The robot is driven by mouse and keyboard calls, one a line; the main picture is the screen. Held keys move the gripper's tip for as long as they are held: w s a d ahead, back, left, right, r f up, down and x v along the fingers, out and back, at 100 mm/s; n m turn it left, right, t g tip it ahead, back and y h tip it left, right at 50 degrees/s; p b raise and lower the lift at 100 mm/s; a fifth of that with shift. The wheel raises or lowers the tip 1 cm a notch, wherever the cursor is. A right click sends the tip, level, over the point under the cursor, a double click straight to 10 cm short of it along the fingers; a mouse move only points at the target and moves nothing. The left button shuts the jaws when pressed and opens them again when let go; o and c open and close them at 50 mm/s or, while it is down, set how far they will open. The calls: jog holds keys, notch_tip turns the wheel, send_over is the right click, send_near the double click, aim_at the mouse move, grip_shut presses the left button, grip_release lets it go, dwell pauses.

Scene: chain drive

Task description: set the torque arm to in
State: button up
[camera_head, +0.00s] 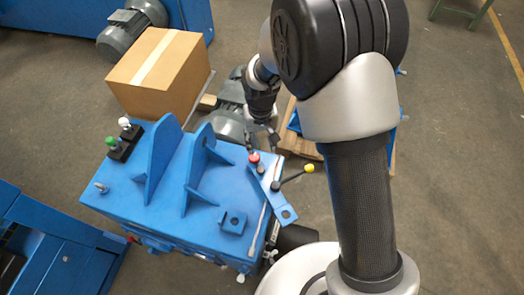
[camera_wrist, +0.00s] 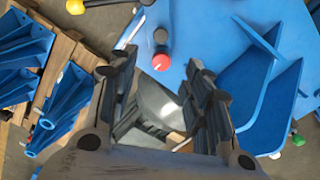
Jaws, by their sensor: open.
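My gripper (camera_head: 262,138) is open and empty, just behind the back right corner of the blue machine housing (camera_head: 150,190). A red round knob (camera_head: 254,158) stands on that corner, close in front of the fingertips. In the wrist view the red knob (camera_wrist: 161,62) appears just past the gap between the fingertips (camera_wrist: 160,80), apart from them. Right of it lie a flat blue arm with a hole (camera_head: 288,214) and a black lever with a yellow knob (camera_head: 310,168). The yellow knob (camera_wrist: 75,6) is at the wrist view's top left. I cannot tell which part is the torque arm.
Two upright blue brackets (camera_head: 160,165) stand on the housing. A green knob (camera_head: 111,141) and a white knob (camera_head: 124,122) are at its left. A cardboard box (camera_head: 155,75) stands behind. A grey motor (camera_head: 230,120) sits close beside my gripper.

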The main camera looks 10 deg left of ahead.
aim_at(260, 169)
notch_tip(260, 169, down, 18)
jog(key=b, duration=0.5)
jog(key=shift+a+r, duration=0.1)
grip_shut()
dwell(0.5)
